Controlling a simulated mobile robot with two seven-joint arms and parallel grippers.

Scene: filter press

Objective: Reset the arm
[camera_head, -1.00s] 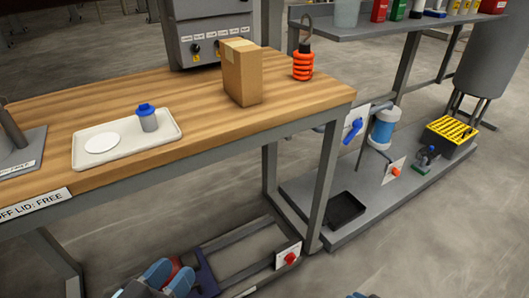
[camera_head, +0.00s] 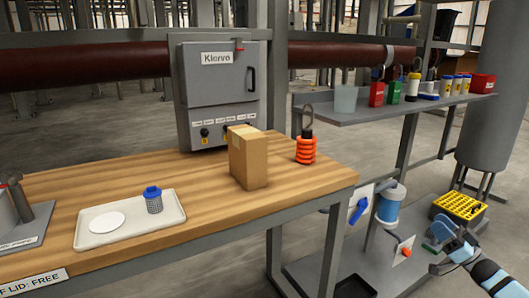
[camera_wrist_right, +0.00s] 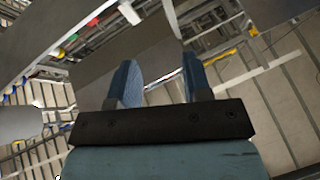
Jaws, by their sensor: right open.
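My right gripper (camera_head: 449,239) is at the lower right in the head view, its blue fingers near the yellow-topped box on the low platform. In the right wrist view the two blue fingers (camera_wrist_right: 160,85) stand apart with nothing between them, so it is open and empty. I cannot tell from the head view whether it touches anything. My left gripper is not in view.
A grey shelf (camera_head: 350,118) holds bottles. The yellow-topped box (camera_head: 459,207) stands near a grey tank (camera_head: 495,130).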

